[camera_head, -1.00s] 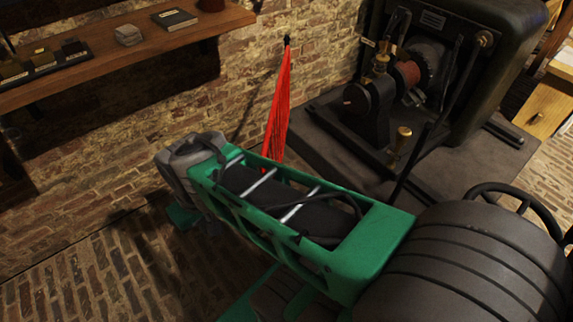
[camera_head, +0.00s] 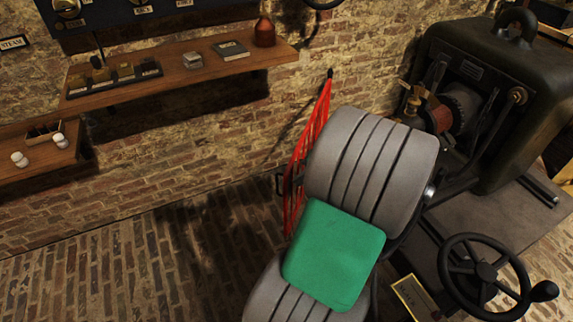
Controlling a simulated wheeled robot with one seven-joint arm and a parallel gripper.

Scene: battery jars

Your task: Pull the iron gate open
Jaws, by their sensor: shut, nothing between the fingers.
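A red lattice-like thing (camera_head: 319,118), narrow and tall, stands at the brick wall behind my arm, with a black tip at its top. It looks like the iron gate folded together, though I cannot be sure. My arm's grey and green links cover its right and lower parts. A small dark bracket-shaped piece (camera_head: 280,184) shows at its left edge; I cannot tell whether it is a handle or part of my gripper. I cannot make out my gripper's fingers, nor whether they touch the red thing.
A wooden shelf (camera_head: 205,68) with small items is on the wall at upper left, above a lower shelf (camera_head: 40,165). A dark machine (camera_head: 500,95) stands at right, with a black handwheel (camera_head: 484,277) in front. The brick floor (camera_head: 120,265) at left is clear.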

